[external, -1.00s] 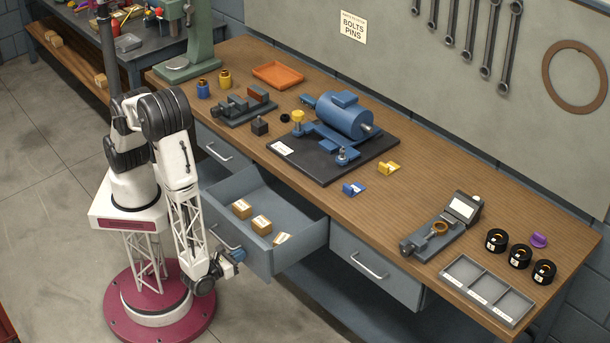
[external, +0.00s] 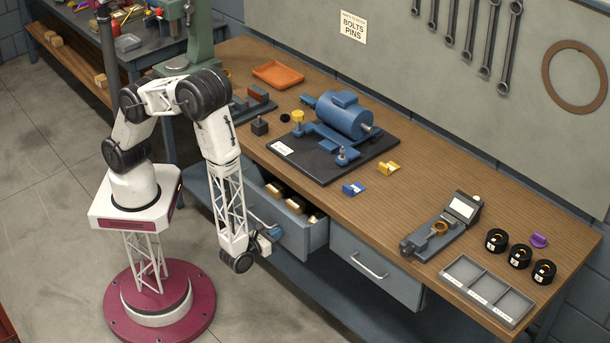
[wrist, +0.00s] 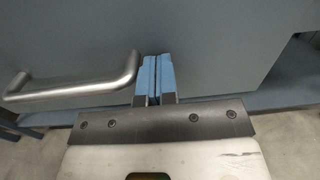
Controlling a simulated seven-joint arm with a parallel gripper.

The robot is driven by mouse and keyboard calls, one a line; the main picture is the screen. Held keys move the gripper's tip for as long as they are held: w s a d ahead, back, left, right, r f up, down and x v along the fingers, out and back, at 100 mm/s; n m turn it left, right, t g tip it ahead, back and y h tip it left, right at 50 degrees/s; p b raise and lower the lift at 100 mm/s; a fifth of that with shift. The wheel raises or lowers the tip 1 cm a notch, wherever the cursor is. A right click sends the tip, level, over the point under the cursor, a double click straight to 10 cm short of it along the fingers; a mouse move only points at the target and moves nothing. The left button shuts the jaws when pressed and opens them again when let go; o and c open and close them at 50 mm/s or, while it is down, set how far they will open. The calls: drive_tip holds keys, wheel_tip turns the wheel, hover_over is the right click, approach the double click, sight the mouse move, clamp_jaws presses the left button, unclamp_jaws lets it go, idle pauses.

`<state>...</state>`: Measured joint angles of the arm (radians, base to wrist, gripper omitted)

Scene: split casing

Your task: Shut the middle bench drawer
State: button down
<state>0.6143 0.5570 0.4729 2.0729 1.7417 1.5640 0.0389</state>
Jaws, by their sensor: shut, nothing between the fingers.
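The middle bench drawer (external: 291,236) is partly open, its grey front standing out from under the bench top. Several small tan boxes (external: 296,204) show inside it. My gripper (external: 275,231) is at the drawer front, its blue fingers shut with nothing between them. In the wrist view the shut fingertips (wrist: 155,62) point at the grey drawer front (wrist: 215,40), just right of the end of the metal handle (wrist: 75,91). They look to be against or very near the front; exact contact is hard to tell. My arm hides the drawer's left part in the external view.
The right drawer (external: 375,268) is shut, with its handle jutting out. The wooden bench top (external: 440,185) above holds a blue motor (external: 344,116) on a black plate, a grey tray (external: 487,290) and small parts. The floor in front is clear.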

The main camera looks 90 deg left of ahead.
drive_tip(key=x, duration=1)
drive_tip(key=shift+w+a, duration=0.2)
drive_tip(key=shift+a, duration=0.05)
drive_tip(key=shift+x, duration=0.85)
drive_tip(key=shift+w, duration=0.15)
drive_tip(key=shift+d, duration=0.15)
drive_tip(key=v, duration=1.4)
drive_tip(key=shift+s, duration=0.35)
drive_tip(key=shift+d, duration=0.1)
